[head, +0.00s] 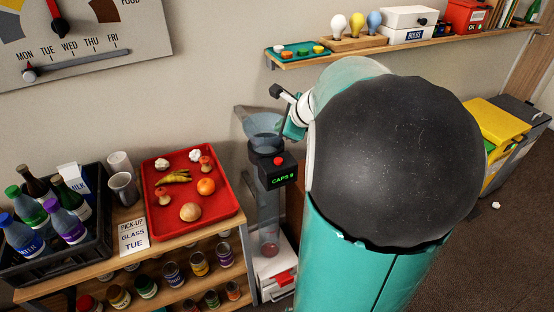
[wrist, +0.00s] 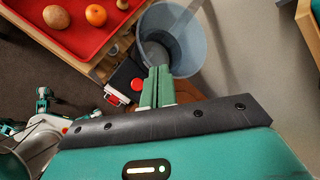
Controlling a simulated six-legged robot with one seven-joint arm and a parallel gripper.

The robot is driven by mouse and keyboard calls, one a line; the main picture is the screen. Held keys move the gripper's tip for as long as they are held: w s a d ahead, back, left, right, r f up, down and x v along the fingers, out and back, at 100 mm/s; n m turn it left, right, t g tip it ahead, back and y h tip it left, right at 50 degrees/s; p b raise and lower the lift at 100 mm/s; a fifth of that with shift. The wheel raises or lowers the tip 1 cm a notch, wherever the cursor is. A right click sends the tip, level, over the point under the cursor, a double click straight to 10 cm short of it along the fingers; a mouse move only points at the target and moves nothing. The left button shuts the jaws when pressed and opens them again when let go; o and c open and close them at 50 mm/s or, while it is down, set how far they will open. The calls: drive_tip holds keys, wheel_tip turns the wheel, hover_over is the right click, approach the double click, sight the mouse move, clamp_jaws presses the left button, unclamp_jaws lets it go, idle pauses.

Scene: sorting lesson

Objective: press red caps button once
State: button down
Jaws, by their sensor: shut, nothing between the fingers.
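The red caps button (head: 278,160) sits on a black box (head: 266,172) with a green "CAPS" display; its digit is hard to read. The box is on the front of a clear dispenser with a funnel (head: 264,127). In the wrist view the red button (wrist: 137,84) shows just left of my gripper (wrist: 158,72), whose green fingers are shut and empty. The funnel (wrist: 190,22) lies beyond the fingertips. In the head view my arm hides most of the gripper; whether the fingers touch anything is unclear.
A red tray (head: 222,227) with food and a black crate (head: 92,250) of bottles stand on the left shelf unit. A wall shelf (head: 440,37) with light bulbs and boxes is above right. Yellow and grey bins (head: 495,120) stand at the right.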

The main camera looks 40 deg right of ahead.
sight(281, 161)
drive_tip(key=shift+f, duration=4.4)
drive_tip(key=shift+f, duration=0.4)
drive_tip(key=shift+f, duration=0.45)
drive_tip(key=shift+r, duration=0.9)
drive_tip(key=shift+r, duration=2.5)
